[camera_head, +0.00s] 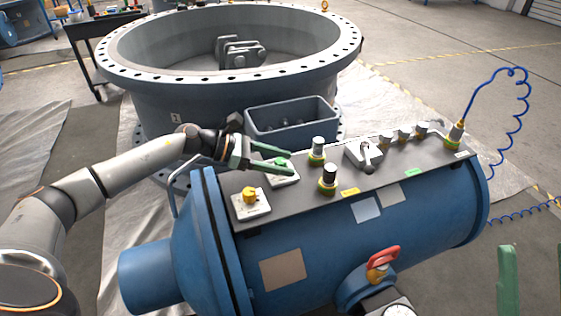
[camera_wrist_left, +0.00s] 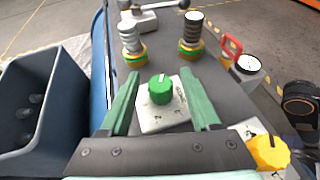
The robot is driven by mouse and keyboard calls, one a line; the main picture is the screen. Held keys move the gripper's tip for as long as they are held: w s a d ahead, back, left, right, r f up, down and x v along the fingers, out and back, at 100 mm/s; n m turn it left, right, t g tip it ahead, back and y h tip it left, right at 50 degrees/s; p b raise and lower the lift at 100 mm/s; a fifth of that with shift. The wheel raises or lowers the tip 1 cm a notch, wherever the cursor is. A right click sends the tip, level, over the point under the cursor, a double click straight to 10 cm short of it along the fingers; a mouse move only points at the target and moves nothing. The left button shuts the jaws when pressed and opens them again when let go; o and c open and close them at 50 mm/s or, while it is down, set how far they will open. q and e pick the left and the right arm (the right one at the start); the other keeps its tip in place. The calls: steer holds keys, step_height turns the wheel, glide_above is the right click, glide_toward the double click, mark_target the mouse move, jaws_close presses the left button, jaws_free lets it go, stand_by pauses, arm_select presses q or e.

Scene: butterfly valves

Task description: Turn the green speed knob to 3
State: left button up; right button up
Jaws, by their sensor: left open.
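The green speed knob (camera_head: 281,162) sits on a white plate (camera_head: 289,179) on the dark panel atop the blue cylinder. In the left wrist view the knob (camera_wrist_left: 160,88) is round, with a pale pointer mark toward the top of the picture. Small dark marks show on its plate (camera_wrist_left: 150,123), too small to read surely. My left gripper (camera_head: 288,160) is open, with one green finger on each side of the knob in the left wrist view (camera_wrist_left: 160,74). No contact can be made out. My right gripper (camera_head: 534,262) shows partly at the lower right, fingers apart and empty.
A yellow knob (camera_head: 250,195) is close by on the same panel. Capped fittings (camera_head: 317,152) and (camera_head: 328,178) and a lever valve (camera_head: 366,155) stand to the right. A blue-grey bin (camera_head: 292,121) is behind the panel. A red-handled valve (camera_head: 382,262) is on the cylinder's front.

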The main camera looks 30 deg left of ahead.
arm_select(q)
jaws_close()
stand_by(0.5)
